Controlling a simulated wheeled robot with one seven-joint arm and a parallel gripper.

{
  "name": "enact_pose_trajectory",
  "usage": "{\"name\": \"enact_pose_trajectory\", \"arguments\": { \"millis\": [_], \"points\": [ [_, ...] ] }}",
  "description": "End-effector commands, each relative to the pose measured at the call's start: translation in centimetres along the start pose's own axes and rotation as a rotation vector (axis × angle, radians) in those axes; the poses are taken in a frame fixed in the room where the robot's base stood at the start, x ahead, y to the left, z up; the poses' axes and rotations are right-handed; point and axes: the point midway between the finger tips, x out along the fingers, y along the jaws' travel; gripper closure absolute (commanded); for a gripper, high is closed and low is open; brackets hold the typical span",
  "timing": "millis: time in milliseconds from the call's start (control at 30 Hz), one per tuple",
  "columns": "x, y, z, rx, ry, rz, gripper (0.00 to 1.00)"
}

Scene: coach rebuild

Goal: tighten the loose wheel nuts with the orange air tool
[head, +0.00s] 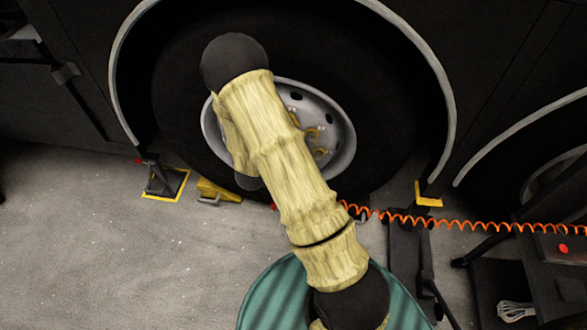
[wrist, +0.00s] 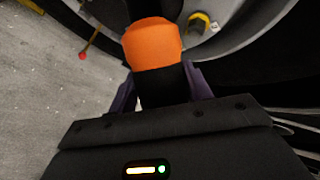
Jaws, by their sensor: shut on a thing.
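The orange air tool (wrist: 152,42) is clamped in my gripper (wrist: 160,88), between its two purple-grey fingers. Its black lower part sits between them, and its orange top points up toward the wheel. One wheel nut with a yellow marker (wrist: 197,25) shows just right of the tool's far end, apart from it in the picture. In the head view the grey wheel rim (head: 342,140) carries several nuts with yellow markers (head: 312,132). My arm covers the rim's left part, and my gripper and the tool are hidden there. I cannot tell which nuts are loose.
An orange coiled hose (head: 470,223) runs right from behind my arm. A dark trolley (head: 545,275) stands at the right. The floor at left is clear.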

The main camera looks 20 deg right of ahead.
Motion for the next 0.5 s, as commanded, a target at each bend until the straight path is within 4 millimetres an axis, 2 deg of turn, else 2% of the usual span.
{"name": "enact_pose_trajectory", "arguments": {
  "millis": [300, 500],
  "points": [
    [-4.0, -0.5, 6.5, -0.257, -0.298, 0.099, 1.00],
    [-6.2, -0.4, 8.8, -0.363, -0.411, 0.141, 1.00]
  ]
}}
